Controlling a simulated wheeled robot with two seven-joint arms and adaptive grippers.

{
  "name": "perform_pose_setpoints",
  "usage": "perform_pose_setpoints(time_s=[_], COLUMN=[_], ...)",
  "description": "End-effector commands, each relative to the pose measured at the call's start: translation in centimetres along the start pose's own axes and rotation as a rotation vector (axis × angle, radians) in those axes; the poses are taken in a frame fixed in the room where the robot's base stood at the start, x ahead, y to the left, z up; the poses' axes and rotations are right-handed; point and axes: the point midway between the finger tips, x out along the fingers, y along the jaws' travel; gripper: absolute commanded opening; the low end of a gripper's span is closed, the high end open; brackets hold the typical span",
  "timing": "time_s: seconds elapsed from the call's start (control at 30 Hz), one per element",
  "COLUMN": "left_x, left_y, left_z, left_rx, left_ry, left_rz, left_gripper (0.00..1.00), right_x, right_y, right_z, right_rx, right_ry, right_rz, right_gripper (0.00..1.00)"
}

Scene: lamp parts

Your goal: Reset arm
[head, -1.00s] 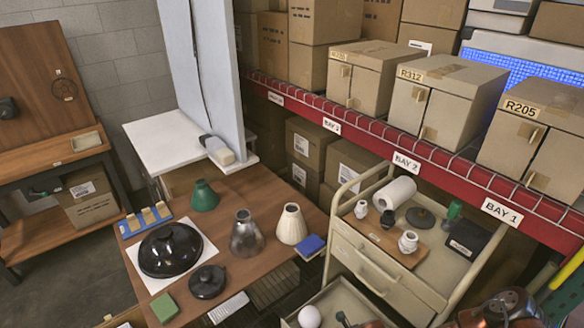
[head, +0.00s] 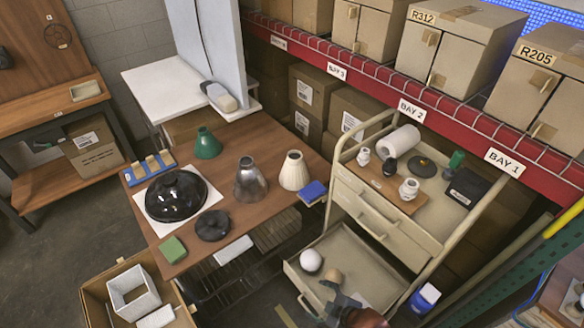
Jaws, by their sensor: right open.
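My right gripper (head: 338,309) is at the bottom of the head view, over the front of the cart's open lower drawer (head: 362,262). It is open, and its fingers are small and partly cut off by the frame edge. A white round bulb (head: 310,260) and a tan rounded piece (head: 333,278) lie in that drawer near the gripper. Green (head: 207,143), silver (head: 250,180) and cream (head: 294,171) lamp shades stand on the wooden table (head: 225,160). A glossy black dome (head: 176,195) and a black round base (head: 212,225) sit there too. My left gripper is not in view.
The cart top holds a wooden board (head: 375,182) with sockets, a white roll (head: 399,140) and a dark box (head: 468,187). An open carton (head: 95,302) stands at lower left. Boxes line the red-edged shelf (head: 372,98). Grey floor (head: 60,255) is clear at left.

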Motion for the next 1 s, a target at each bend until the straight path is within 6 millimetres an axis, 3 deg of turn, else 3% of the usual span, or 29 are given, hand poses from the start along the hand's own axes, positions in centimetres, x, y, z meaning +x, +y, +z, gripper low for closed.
perform_pose_setpoints(time_s=[0.03, 0.1, 0.2, 0.3, 0.5, 0.7, 1.0], left_x=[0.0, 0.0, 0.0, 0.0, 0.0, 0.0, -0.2], left_y=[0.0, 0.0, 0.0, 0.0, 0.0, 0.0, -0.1], left_z=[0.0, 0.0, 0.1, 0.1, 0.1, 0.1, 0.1], left_rx=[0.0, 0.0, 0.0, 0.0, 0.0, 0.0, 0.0], left_ry=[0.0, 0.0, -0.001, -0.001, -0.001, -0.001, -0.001], left_rz=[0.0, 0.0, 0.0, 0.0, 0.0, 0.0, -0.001], left_gripper=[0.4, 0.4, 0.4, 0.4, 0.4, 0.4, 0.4], right_x=[-1.3, -3.2, -6.0, -8.4, -12.6, -16.6, -9.6], right_y=[-0.1, -0.1, -1.0, -2.2, -4.6, -7.2, -9.3], right_z=[3.8, 8.5, 14.2, 18.5, 24.2, 28.6, 32.6], right_rx=[0.158, 0.345, 0.562, 0.718, 0.934, 1.102, 1.099], right_ry=[-0.066, -0.155, -0.266, -0.353, -0.484, -0.598, -0.618], right_rz=[0.013, 0.04, 0.077, 0.111, 0.169, 0.225, 0.192], right_gripper=[0.69, 0.69, 0.69, 0.69, 0.69, 0.69, 0.69])
